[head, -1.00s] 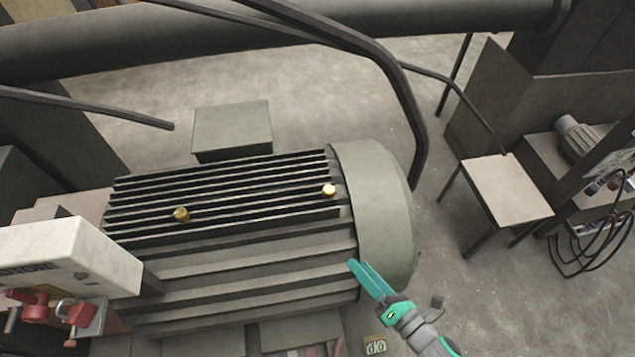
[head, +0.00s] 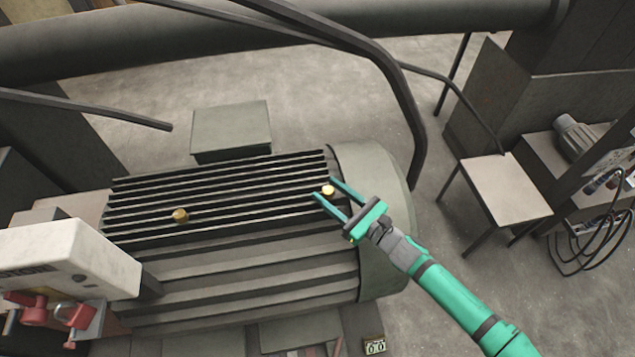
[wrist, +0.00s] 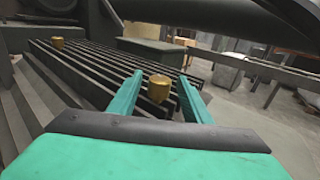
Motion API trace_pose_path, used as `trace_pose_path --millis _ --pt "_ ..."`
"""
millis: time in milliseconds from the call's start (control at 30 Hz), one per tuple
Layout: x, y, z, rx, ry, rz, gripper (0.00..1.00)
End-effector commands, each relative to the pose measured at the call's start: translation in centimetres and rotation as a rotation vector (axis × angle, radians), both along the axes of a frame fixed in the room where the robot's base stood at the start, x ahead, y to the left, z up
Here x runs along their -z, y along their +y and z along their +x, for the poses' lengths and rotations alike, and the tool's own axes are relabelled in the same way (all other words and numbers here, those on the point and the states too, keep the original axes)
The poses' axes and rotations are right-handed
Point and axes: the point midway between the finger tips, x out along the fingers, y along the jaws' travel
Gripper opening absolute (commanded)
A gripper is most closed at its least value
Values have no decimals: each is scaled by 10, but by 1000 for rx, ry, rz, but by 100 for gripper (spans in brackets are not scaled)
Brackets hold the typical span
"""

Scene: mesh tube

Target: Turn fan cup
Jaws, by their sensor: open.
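The large grey-green motor has a finned body (head: 230,265) and a rounded end cover (head: 385,265) on its right. Two small brass cups sit on the fins: a left cup (head: 180,215) and a right cup (head: 328,190) near the end cover. My gripper (head: 324,187) is open, its teal fingers on either side of the right cup. In the wrist view the right cup (wrist: 160,88) stands upright between the fingertips, with a gap visible on each side. The left cup (wrist: 57,42) shows farther off at upper left. I cannot tell which cup the task names.
A dark bent pipe (head: 405,95) curves down behind the end cover. A white box with red handles (head: 70,262) stands at the left. A small table (head: 505,190) is at the right. A grey box (head: 231,128) lies behind the motor. Floor right of the motor is open.

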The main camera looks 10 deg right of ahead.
Motion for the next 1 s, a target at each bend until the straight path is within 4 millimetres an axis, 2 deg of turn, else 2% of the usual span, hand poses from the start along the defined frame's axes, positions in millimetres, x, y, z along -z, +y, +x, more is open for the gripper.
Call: trace_pose_path --millis 100,300,700,733,800,900,1000 --pt "0 13 16 -2 1 3 44" --pt "0 24 34 0 1 1 44" --pt "0 28 40 1 1 1 44" --pt "0 28 40 1 1 1 40" --pt "0 27 39 1 1 1 23" --pt "0 27 39 1 1 1 3" --pt "0 27 40 2 1 1 3"
